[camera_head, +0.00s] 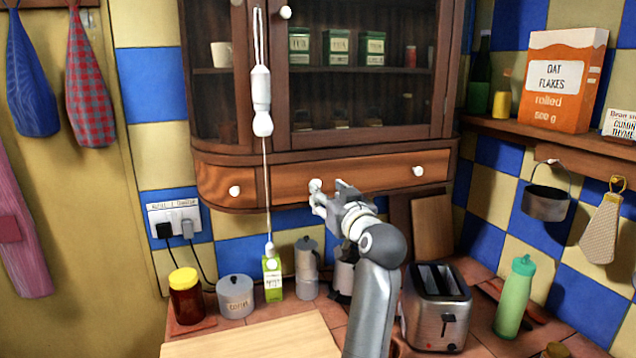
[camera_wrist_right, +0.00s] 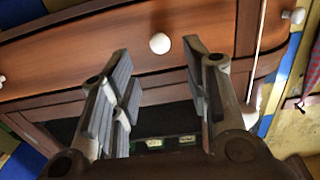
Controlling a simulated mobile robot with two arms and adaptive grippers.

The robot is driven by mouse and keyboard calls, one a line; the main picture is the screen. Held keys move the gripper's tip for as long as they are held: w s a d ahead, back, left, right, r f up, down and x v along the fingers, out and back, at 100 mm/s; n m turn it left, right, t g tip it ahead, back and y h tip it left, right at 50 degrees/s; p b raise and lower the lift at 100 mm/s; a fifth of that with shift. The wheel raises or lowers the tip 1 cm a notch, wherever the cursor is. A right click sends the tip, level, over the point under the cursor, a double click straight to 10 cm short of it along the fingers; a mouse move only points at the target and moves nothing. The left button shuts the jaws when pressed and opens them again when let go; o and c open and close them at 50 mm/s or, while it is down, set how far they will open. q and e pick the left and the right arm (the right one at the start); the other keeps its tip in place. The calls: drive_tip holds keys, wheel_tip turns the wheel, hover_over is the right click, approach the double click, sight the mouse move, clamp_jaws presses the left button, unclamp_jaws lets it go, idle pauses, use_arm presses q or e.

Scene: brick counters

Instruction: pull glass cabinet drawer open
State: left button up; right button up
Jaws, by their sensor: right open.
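The glass cabinet (camera_head: 364,12) hangs on the wall, with a wooden drawer row under its glass doors. The wide drawer (camera_head: 370,178) looks closed, flush with the cabinet front. It has a left knob (camera_head: 316,185) and a right knob (camera_head: 418,171), both white. My right gripper (camera_head: 328,196) is open in front of the drawer, close to the left knob. In the right wrist view that knob (camera_wrist_right: 160,43) sits between and ahead of the spread fingers (camera_wrist_right: 158,85), seemingly untouched. The fingers hold nothing. My left gripper is out of view.
A white pull cord (camera_head: 262,90) hangs in front of the cabinet, left of my right gripper. A smaller drawer knob (camera_head: 234,191) is further left. Below stand a green carton (camera_head: 272,279), a moka pot (camera_head: 306,268) and a toaster (camera_head: 437,308).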

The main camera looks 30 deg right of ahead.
drive_tip(key=p+x, duration=0.1)
drive_tip(key=x, duration=0.6)
drive_tip(key=shift+p, duration=0.35)
clamp_jaws()
